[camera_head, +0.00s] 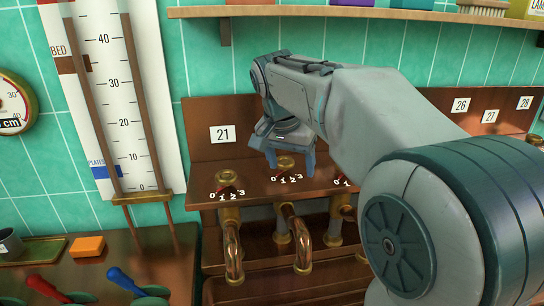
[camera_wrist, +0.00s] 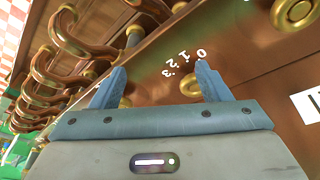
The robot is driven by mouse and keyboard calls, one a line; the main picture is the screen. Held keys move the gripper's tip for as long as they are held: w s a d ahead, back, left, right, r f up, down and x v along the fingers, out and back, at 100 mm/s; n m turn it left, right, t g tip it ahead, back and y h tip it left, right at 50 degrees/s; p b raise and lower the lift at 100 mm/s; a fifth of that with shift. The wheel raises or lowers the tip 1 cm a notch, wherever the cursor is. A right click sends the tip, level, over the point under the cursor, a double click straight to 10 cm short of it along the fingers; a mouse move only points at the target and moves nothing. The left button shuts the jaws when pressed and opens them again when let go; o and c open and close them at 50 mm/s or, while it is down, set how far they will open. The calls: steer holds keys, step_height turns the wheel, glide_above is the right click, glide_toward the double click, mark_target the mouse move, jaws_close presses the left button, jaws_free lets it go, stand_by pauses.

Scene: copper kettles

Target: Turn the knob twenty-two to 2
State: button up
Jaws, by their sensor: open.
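A brass knob (camera_head: 286,161) with a white 0 to 3 scale (camera_head: 287,179) sits on the brown panel, second from the left, right of the knob under plate 21. Its own number plate is hidden behind my arm, so I cannot read that it is twenty-two. My gripper (camera_head: 290,168) is open above this knob, fingers pointing down. In the wrist view, a brass knob (camera_wrist: 190,86) shows partly between my fingers (camera_wrist: 162,68), close to the right one, with its scale (camera_wrist: 186,62) beyond. I cannot tell whether they touch, nor the knob's setting.
Plate 21 (camera_head: 223,134) stands above the left knob (camera_head: 227,177). Curved copper pipes (camera_head: 233,250) stick out below the panel. A shelf (camera_head: 330,12) runs above. A tall measuring board (camera_head: 120,100) and red and blue levers (camera_head: 120,278) are at the left.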

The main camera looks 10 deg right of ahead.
mark_target(283, 160)
steer(key=w+a+r+m+h, duration=0.1)
steer(key=w+a+r+m, duration=0.2)
steer(key=w, duration=0.5)
steer(key=shift+m, duration=0.4)
steer(key=x, duration=0.2)
steer(key=b+x, duration=0.1)
steer(key=x, duration=0.2)
steer(key=d+x, duration=0.1)
steer(key=x, duration=0.1)
steer(key=shift+s+f, duration=0.1)
steer(key=shift+f, duration=0.05)
